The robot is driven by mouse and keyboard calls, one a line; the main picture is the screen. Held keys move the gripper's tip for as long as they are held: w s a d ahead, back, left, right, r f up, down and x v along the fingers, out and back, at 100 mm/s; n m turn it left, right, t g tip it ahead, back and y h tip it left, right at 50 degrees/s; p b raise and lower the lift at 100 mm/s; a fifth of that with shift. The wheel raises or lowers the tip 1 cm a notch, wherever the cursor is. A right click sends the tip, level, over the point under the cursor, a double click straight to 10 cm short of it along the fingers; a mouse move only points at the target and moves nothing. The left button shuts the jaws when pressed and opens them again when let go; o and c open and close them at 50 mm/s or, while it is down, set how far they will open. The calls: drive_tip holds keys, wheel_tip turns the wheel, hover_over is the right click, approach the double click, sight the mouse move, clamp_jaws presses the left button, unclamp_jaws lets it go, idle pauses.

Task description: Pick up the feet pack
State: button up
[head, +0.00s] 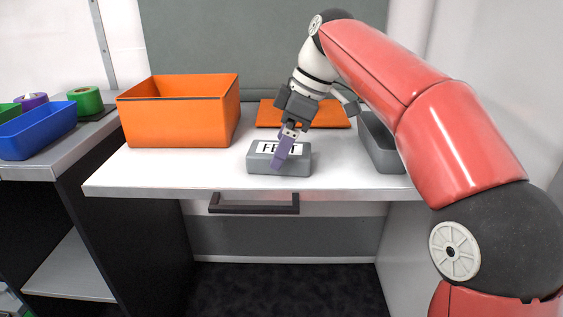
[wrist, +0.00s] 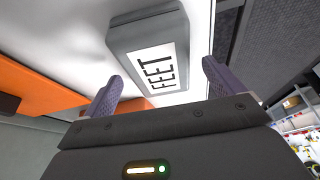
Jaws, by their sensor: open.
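The feet pack (head: 299,165) is a grey block with a white label reading FEET. It lies on the white worktop near its front edge. In the wrist view the feet pack (wrist: 128,38) shows beyond the fingers, its label towards the camera. My gripper (head: 280,160) has purple fingers and reaches down over the pack, hiding part of the label in the head view. In the wrist view my gripper (wrist: 163,85) is open with its two fingers well apart and nothing between the tips. I cannot tell whether a finger touches the pack.
An orange bin (head: 178,122) stands left on the worktop (head: 130,172). A flat orange piece (head: 330,115) lies behind the pack, and a grey tray (head: 378,145) is to the right. A drawer handle (head: 254,210) sticks out below. A blue bin (head: 38,130) stands on the left counter.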

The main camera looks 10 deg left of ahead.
drive_tip(key=shift+x, duration=1.1)
drive_tip(key=shift+d, duration=0.1)
drive_tip(key=c, duration=1.2)
drive_tip(key=shift+o, duration=0.2)
drive_tip(key=shift+r, duration=0.15)
